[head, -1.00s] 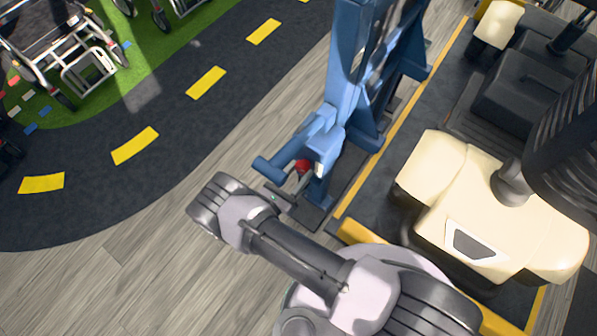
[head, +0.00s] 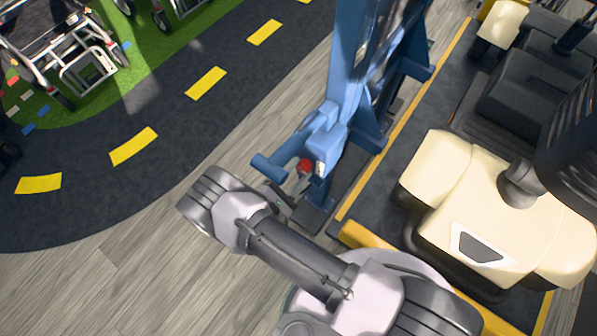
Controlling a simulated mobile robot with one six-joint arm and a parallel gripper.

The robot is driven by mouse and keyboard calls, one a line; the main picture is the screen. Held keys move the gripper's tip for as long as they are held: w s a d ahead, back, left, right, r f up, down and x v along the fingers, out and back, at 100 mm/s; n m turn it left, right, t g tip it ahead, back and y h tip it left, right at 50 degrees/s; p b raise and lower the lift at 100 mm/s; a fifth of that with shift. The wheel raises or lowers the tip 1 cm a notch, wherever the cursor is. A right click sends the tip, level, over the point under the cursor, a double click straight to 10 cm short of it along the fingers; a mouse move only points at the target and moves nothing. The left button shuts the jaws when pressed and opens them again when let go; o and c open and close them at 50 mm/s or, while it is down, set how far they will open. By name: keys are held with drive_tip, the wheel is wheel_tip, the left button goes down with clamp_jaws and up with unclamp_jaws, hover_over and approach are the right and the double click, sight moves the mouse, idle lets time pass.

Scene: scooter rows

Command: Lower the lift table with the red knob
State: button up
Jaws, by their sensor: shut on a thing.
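The blue lift table (head: 345,85) stands upright at the top centre in the head view, with a blue handle bar (head: 275,167) sticking out to the left at its lower end. The red knob (head: 304,165) sits low on the lift, just right of that bar. My gripper (head: 299,180) is at the knob and shut on it, reaching from below. My own wrist and arm hide most of the jaws, so the exact contact on the knob is small and partly hidden.
A cream and black scooter (head: 455,195) stands close on the right, on a dark mat edged by a yellow line (head: 400,120). Wheelchairs (head: 75,50) stand on green floor at the top left. The grey wood floor (head: 120,270) at lower left is clear.

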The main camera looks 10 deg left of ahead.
drive_tip(key=m, duration=0.5)
drive_tip(key=shift+m+b, duration=0.3)
drive_tip(key=shift+b, duration=0.05)
idle(0.3)
drive_tip(key=o, duration=1.4)
drive_tip(key=shift+r, duration=0.1)
drive_tip(key=p+v, duration=0.2)
drive_tip(key=v, duration=1.5)
drive_tip(key=shift+s+a, duration=0.2)
